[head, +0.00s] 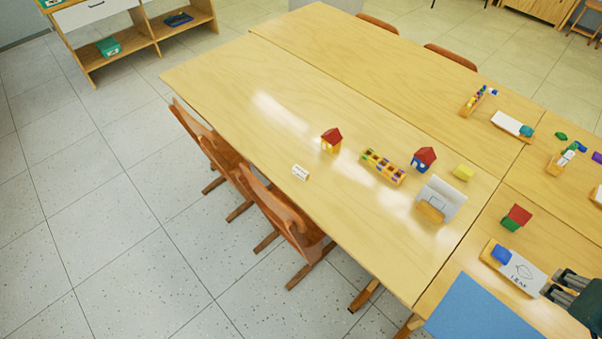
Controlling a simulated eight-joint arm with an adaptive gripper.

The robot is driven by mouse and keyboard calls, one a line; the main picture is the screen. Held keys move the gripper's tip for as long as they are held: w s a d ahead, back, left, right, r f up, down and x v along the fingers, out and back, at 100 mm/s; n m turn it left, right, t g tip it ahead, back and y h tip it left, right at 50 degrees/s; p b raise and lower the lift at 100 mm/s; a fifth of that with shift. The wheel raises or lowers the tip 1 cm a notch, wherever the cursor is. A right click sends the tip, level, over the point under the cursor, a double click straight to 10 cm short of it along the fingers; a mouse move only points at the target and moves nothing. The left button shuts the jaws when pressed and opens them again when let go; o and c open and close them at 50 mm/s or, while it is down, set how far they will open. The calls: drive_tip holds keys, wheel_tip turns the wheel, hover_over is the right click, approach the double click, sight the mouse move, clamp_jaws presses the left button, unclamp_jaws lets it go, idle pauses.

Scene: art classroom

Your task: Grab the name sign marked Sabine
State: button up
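A small white sign (300,172) with dark marks lies near the front-left edge of the long wooden table (240,120). Its lettering is too small to read, so I cannot tell whether it says Sabine. My gripper (554,282) is at the lower right, beside a white card (522,268) with a leaf drawing and the word LEAF. Its two dark fingers are apart, with nothing seen between them. The gripper is far to the right of the small white sign.
Near the small sign stand a red-roofed yellow house (331,140), a tray of coloured pieces (383,167), a red-roofed blue house (424,159) and a white card in a wooden holder (441,197). Chairs (285,215) line the front edge. The table's left part is clear.

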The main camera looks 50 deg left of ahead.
drive_tip(key=w+a+n+g+y, duration=0.1)
drive_tip(key=w+a+n, duration=0.25)
drive_tip(key=a, duration=0.55)
drive_tip(key=w+a+n+g+p, duration=0.1)
drive_tip(key=w+a+n, duration=0.1)
drive_tip(key=w+a, duration=0.5)
drive_tip(key=w+a+n+g+y, duration=0.1)
drive_tip(key=w+a+n+g, duration=0.15)
drive_tip(key=a, duration=0.85)
drive_tip(key=n+g+h+p, duration=0.2)
drive_tip(key=n+g, duration=0.1)
drive_tip(key=n, duration=0.8)
hover_over(300, 170)
drive_tip(key=f, duration=2.3)
drive_tip(key=shift+w+d, duration=0.2)
drive_tip(key=shift+w, duration=0.05)
drive_tip(key=shift+s+a+f, duration=0.2)
drive_tip(key=shift+a+f, duration=0.05)
